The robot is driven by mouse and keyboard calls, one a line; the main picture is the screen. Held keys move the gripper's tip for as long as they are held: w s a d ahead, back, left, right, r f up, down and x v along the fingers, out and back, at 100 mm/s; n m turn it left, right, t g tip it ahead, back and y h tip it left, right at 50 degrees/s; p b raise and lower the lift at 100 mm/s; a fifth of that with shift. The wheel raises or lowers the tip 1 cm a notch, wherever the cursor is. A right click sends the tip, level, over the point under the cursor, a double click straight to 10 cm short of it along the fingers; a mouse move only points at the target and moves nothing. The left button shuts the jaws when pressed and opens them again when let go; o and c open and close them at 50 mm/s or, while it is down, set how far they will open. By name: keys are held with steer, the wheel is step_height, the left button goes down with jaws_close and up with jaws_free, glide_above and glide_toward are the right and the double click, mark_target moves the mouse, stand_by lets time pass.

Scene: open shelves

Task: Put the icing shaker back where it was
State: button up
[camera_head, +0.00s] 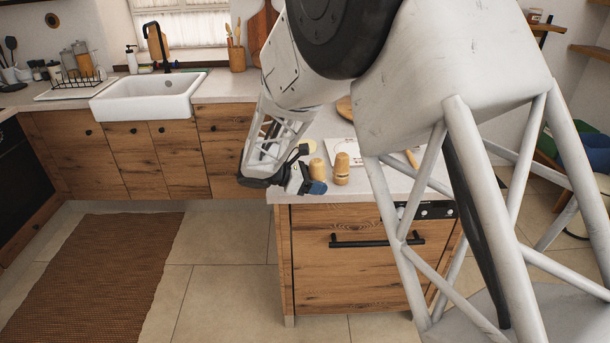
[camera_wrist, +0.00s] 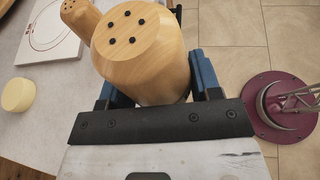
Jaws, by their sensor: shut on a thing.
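The icing shaker (camera_wrist: 145,50), a light wooden shaker with several dark holes in its top, stands between my blue fingers in the wrist view. My gripper (camera_wrist: 157,88) is shut on its body, which hides the lower part. In the head view my gripper (camera_head: 304,183) is at the front left corner of the counter, with the held shaker (camera_head: 317,169) just beside it. A second, similar wooden shaker (camera_head: 341,170) stands close to its right; it also shows at the top left in the wrist view (camera_wrist: 76,14). Whether the held shaker touches the counter I cannot tell.
A white flat plate like a scale (camera_head: 346,151) lies on the counter (camera_head: 385,182) behind the shakers. A pale yellow round thing (camera_wrist: 18,95) lies at the left in the wrist view. The counter edge drops to the tiled floor (camera_head: 225,275). A white sink (camera_head: 146,98) is at the back left.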

steer(key=shift+w, duration=0.1)
steer(key=w+a, duration=0.1)
steer(key=w, duration=0.4)
steer(key=w+a+f, duration=0.1)
steer(key=w, duration=0.9)
steer(key=shift+w+a+f, duration=0.25)
steer(key=shift+w+a, duration=0.1)
steer(key=shift+a, duration=0.05)
steer(key=shift+f, duration=1.75)
steer(key=shift+f, duration=0.15)
steer(key=o, duration=0.9)
steer(key=shift+o, duration=0.2)
